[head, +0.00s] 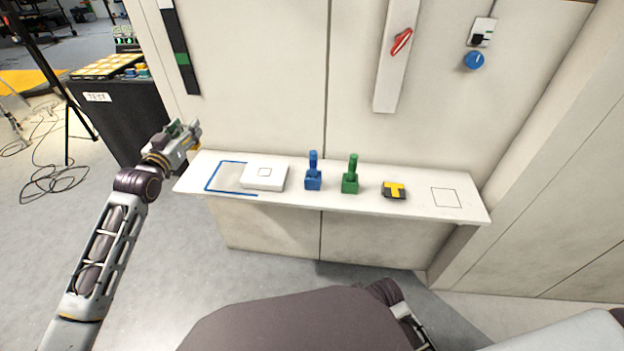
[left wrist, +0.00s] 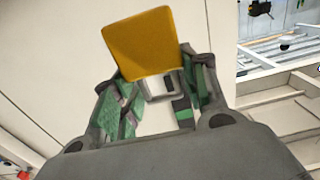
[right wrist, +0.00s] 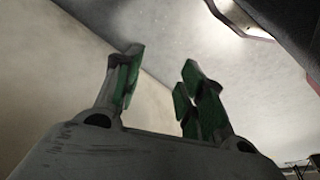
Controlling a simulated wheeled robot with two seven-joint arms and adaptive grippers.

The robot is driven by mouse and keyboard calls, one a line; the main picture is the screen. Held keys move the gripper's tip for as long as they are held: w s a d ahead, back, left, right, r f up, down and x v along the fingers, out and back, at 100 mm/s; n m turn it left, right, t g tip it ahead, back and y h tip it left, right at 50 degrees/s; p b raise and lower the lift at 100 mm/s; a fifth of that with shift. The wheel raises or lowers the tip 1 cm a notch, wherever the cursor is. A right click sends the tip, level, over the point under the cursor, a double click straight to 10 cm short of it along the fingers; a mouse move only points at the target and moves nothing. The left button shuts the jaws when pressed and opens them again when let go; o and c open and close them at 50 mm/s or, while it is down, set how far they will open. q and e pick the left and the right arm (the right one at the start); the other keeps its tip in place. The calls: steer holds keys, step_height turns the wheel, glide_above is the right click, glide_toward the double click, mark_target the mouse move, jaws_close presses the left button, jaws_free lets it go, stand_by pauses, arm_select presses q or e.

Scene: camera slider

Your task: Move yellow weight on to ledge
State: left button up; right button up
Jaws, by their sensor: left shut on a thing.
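The yellow weight shows as a flat yellow block (left wrist: 140,42) in the left wrist view, at the fingertips of my left gripper (left wrist: 160,84). My left gripper is shut on it. In the head view my left gripper (head: 185,137) is raised near the left end of the white ledge (head: 225,203), and only a sliver of yellow shows there. The weight is clear of the ledge's top. My right gripper (right wrist: 158,85) is open and empty in the right wrist view, away from the ledge's objects.
On the ledge, left to right, are a blue outline (head: 207,176), a white box (head: 265,175), a blue joystick (head: 313,175), a green joystick (head: 350,178), a black-and-yellow object (head: 394,190) and a bare square outline (head: 446,197). A wall panel stands behind.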

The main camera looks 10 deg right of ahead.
arm_select(q)
steer(key=shift+w+a+r, duration=0.1)
steer(key=shift+w+a, duration=0.1)
steer(key=shift+a, duration=0.3)
steer(key=shift+s+d+r, duration=0.1)
steer(key=shift+s+r, duration=0.05)
arm_select(e)
steer(key=shift+s+a+r+g, duration=0.1)
steer(key=shift+a+r+g, duration=0.25)
steer(key=shift+g, duration=0.15)
